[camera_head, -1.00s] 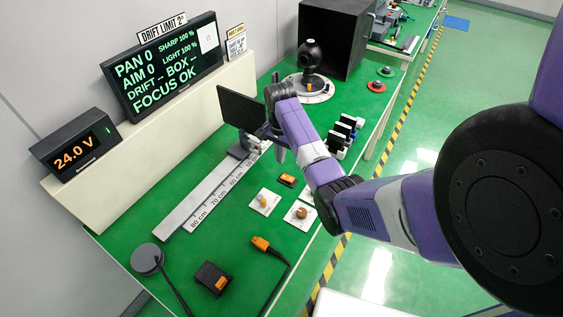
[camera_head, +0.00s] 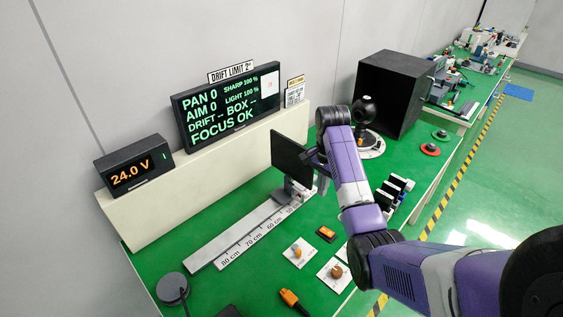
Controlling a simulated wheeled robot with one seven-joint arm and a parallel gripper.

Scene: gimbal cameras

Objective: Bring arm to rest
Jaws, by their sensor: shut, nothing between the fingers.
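My purple arm reaches in from the lower right over the green workbench (camera_head: 232,221), bent at its joints. My gripper (camera_head: 319,172) is at the far end of the arm, beside the dark panel (camera_head: 292,159) on its stand. It is small and partly hidden by my own wrist. It is shut and empty. I cannot tell whether it touches the panel.
A camera ball (camera_head: 363,109) stands on a white round base before an open black box (camera_head: 393,88). A ruler rail (camera_head: 240,236), knobs and switches lie on the bench. A display (camera_head: 228,104) and a 24.0 V meter (camera_head: 134,172) stand on the back ledge. Floor at right is clear.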

